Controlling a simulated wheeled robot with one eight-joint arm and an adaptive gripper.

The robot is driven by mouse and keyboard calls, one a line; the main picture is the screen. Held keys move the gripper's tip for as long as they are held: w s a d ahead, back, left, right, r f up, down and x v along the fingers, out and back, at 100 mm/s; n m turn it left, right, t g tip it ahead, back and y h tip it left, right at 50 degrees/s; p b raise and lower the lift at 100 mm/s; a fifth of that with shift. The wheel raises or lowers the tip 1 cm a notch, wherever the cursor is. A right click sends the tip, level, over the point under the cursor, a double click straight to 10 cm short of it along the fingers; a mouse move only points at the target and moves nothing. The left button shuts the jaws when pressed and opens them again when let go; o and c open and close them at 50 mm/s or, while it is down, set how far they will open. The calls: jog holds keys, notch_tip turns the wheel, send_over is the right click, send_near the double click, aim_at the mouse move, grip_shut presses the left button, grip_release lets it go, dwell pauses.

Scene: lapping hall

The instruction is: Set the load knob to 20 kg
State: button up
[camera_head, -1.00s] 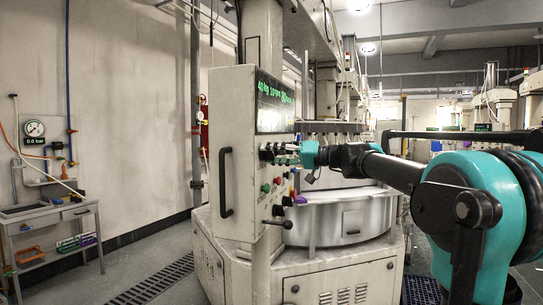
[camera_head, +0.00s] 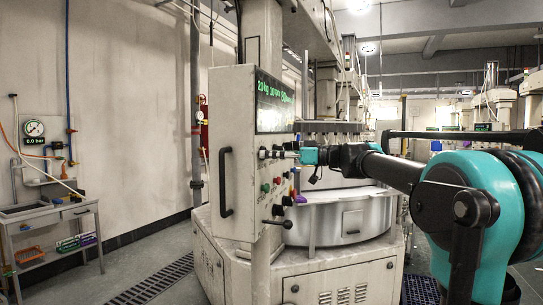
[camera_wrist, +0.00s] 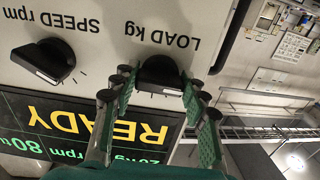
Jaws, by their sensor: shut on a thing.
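The load knob (camera_wrist: 160,72) is a black knob on the pale panel, under the upside-down label "LOAD kg" in the wrist view. My gripper (camera_wrist: 158,86) is shut on it, with one green-padded finger on each side. In the head view my gripper (camera_head: 292,151) is at the panel's knob row and hides part of it. The display (camera_head: 274,104) reads 20 kg in the head view. The wrist view shows part of the same display (camera_wrist: 90,135), upside down, with "READY", a kg line and an rpm line.
The speed knob (camera_wrist: 42,62) sits beside the load knob. Coloured buttons (camera_head: 271,186) and a black lever (camera_head: 277,223) are lower on the panel. A black handle (camera_head: 225,182) stands out on the cabinet's left face. A round steel tub (camera_head: 335,222) is behind the panel.

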jog(key=shift+f+n, duration=0.1)
jog(key=shift+n, duration=0.2)
jog(key=o, duration=1.2)
jog(key=shift+d, duration=0.1)
jog(key=v, duration=1.1)
jog(key=shift+s+d, duration=0.15)
jog(key=shift+d, duration=0.2)
jog(key=shift+f, duration=0.1)
